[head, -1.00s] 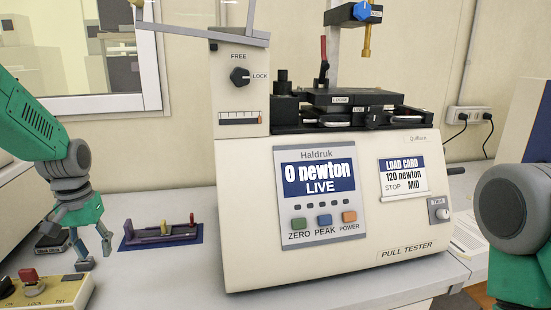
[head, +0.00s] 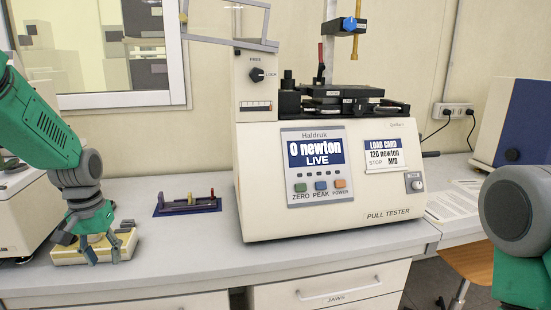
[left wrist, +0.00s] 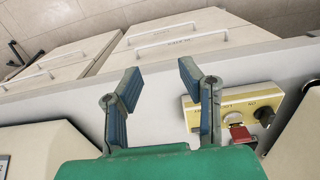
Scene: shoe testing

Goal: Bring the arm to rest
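My left arm comes in from the left in the head view. Its green and grey gripper (head: 103,252) points down at the left of the bench, over or just in front of a cream control box (head: 68,257), which it partly hides. In the left wrist view the gripper (left wrist: 158,72) has its two blue-padded fingers spread apart with nothing between them. The control box there shows a yellow panel (left wrist: 225,106) and a red switch (left wrist: 240,133), beside the fingers. My right arm shows only as a link at the right edge; its gripper is out of view.
The pull tester (head: 330,215) stands mid-bench, reading "0 newton LIVE". A blue mat (head: 160,210) with a small fixture lies left of it. Drawers (head: 330,290) are below the bench edge. A blue-fronted box (head: 525,125) stands at right. The front bench strip is clear.

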